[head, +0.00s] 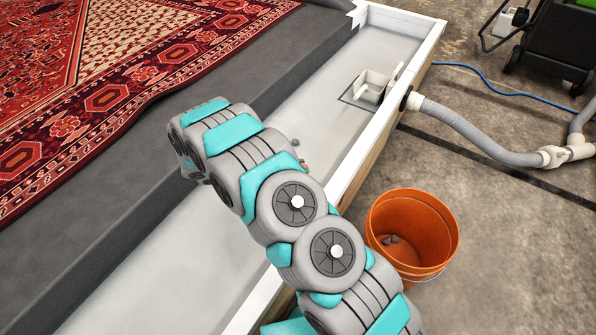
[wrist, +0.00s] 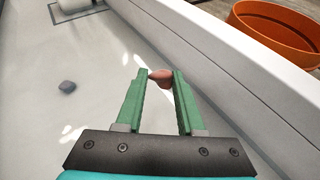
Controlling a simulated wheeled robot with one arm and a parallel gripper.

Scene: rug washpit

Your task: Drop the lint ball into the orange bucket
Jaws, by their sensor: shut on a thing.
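My gripper (wrist: 161,74) has its green fingers shut on a small reddish-brown lump (wrist: 158,80) at the fingertips, inside the white trough. In the head view my arm hides the gripper, and only a bit of the lump (head: 304,165) shows beside the arm. A small dark grey lump (wrist: 67,87) lies apart on the trough floor, left of the fingers; it also shows in the head view (head: 295,142). I cannot tell for sure which lump is the lint ball. The orange bucket (head: 432,215) stands upright outside the trough wall, with small greyish pieces at its bottom.
The trough's raised white wall (head: 375,130) lies between my gripper and the bucket. A white drain fitting (head: 372,88) sits at the trough's far end. A grey hose (head: 470,138) and blue cable (head: 500,95) run over the floor. A red rug (head: 110,70) lies left.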

